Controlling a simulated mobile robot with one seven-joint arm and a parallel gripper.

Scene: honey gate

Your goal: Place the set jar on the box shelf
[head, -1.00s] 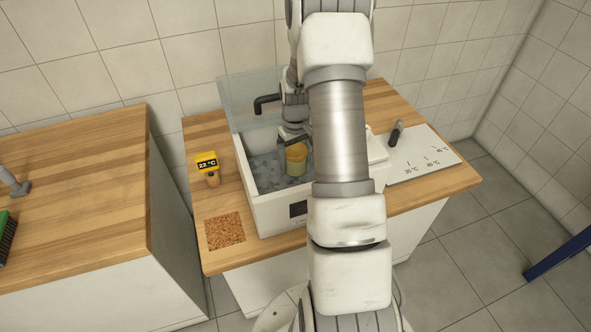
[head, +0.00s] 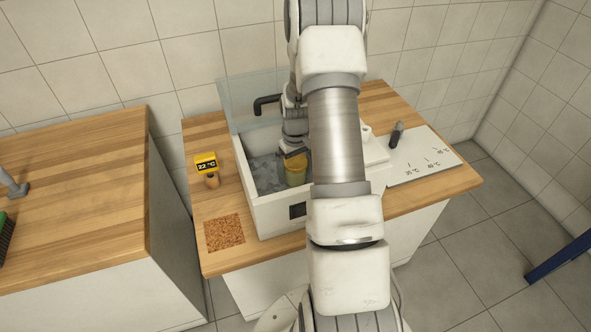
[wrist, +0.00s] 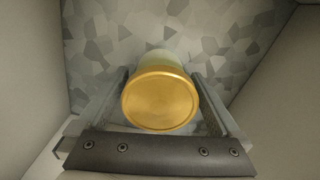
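The jar has a gold lid (wrist: 160,98) and a pale greenish-yellow body. It stands in the white box (head: 262,212), on the grey patterned floor of the box (wrist: 250,40). In the head view the jar (head: 296,177) shows just left of my arm, its top partly covered by my gripper (head: 294,152). In the wrist view my gripper (wrist: 165,85) is open, with one finger on each side of the jar. Narrow gaps show between fingers and jar. I cannot make out a separate box shelf; a white ledge (head: 376,150) is at the box's right side.
A clear raised panel (head: 240,100) and a black tap (head: 266,100) are at the back. A yellow 22 °C display (head: 206,162), a cork mat (head: 224,232) and a marked white board (head: 425,160) surround the box on the wooden counter (head: 455,185).

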